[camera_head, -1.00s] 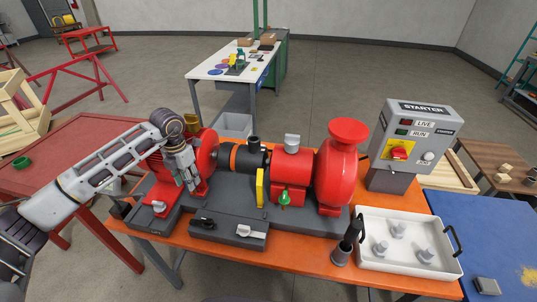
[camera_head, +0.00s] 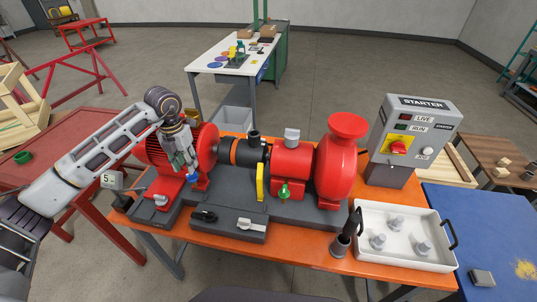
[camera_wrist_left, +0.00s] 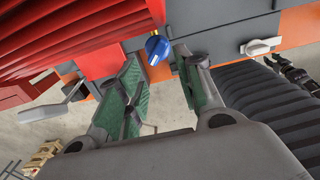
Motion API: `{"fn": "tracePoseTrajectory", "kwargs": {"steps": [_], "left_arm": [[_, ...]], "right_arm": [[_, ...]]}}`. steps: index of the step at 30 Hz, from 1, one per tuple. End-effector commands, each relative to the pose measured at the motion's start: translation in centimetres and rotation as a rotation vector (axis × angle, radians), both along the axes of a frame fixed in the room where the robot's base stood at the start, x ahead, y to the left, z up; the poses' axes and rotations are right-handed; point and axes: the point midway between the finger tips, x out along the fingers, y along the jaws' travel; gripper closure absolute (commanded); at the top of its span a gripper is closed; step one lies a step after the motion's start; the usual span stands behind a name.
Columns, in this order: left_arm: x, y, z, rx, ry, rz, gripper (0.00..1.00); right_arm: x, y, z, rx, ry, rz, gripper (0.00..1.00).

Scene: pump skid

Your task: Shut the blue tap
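The blue tap (camera_head: 193,177) shows low at the front of the red finned motor (camera_head: 205,148), just beside my left fingertips in the head view. In the left wrist view the tap's blue handle (camera_wrist_left: 157,50) lies just past the fingertips, in line with the gap between them. My left gripper (camera_head: 184,168) is open and empty in front of the motor. In the left wrist view its two green-padded fingers (camera_wrist_left: 162,66) stand apart, and no contact with the tap shows. My right gripper is not in view.
A green tap (camera_head: 284,191) and a yellow lever (camera_head: 260,182) stand to the right on the skid. A grey block with a black and a white handle (camera_head: 243,224) lies in front. A white tray (camera_head: 407,260) and the starter box (camera_head: 412,130) are farther right.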

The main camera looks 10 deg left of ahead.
Motion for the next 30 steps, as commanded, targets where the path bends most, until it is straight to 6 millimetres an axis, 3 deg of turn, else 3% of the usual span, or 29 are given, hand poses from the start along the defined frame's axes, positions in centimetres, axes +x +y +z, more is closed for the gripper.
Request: {"fn": "tracePoseTrajectory", "kwargs": {"steps": [18, 25, 30], "left_arm": [[0.0, 0.0, 7.0, 0.001, 0.0, -0.001, 0.64], [0.0, 0.0, 8.8, 0.001, 0.0, -0.001, 0.64], [0.2, -1.4, 8.2, -0.042, -0.009, -0.026, 0.64]], "right_arm": [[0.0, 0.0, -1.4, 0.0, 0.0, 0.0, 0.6], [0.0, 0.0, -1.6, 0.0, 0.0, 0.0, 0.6], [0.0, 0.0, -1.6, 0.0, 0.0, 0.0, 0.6]]}}
